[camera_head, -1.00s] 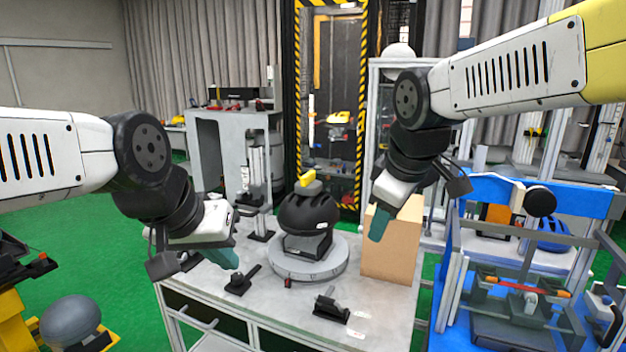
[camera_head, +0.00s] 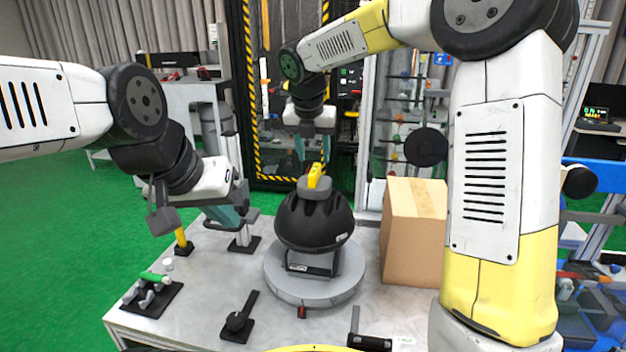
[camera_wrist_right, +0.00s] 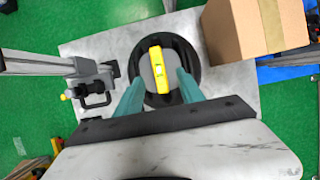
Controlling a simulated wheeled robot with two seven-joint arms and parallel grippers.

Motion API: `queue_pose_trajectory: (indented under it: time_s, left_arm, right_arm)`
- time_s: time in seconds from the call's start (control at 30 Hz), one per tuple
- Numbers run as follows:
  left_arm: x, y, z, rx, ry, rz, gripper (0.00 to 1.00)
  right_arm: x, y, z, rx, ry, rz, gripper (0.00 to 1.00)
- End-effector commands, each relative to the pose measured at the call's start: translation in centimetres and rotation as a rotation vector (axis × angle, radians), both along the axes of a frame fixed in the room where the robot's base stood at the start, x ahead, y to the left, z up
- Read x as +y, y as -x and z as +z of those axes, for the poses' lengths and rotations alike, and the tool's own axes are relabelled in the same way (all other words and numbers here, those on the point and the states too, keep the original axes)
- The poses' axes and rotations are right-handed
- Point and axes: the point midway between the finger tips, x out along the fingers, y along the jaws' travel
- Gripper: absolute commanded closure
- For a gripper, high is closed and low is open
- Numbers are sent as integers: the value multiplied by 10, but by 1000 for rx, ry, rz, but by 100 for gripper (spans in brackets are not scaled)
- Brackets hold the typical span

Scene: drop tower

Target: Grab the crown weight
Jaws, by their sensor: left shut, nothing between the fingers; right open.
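The crown weight appears to be the yellow block (camera_head: 315,176) with a grey base on top of a black helmet (camera_head: 314,222). The helmet sits on a headform on a round grey turntable (camera_head: 285,288). My right gripper (camera_head: 313,148) is open, pointing down just above the yellow block. In the right wrist view, the yellow block (camera_wrist_right: 158,68) shows beyond and between the two teal fingertips (camera_wrist_right: 157,82), with nothing held. My left gripper (camera_head: 234,218) is shut and empty, to the left of the helmet above the table.
A cardboard box (camera_head: 414,240) stands right of the turntable. On the grey table (camera_head: 205,300) are a black tool (camera_head: 238,318) and, at the left, a small black stand with a green-tipped part (camera_head: 152,295). A black-and-yellow striped tower frame (camera_head: 245,110) rises behind.

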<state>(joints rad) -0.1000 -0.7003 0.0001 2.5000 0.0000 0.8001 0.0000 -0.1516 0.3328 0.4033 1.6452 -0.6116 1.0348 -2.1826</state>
Motion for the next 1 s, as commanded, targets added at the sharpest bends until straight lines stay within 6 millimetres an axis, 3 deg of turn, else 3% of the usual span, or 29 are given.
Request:
queue_pose_trajectory:
  time_s: [0.5, 1.0]
  left_arm:
    - [0, 0, 0, 0, 0, 0, 100]
    - [0, 0, 0, 0, 0, 0, 100]
  right_arm:
    - [-3, -25, -57, 3, 0, -4, 55]
    - [-3, -26, -61, 1, -2, -5, 55]
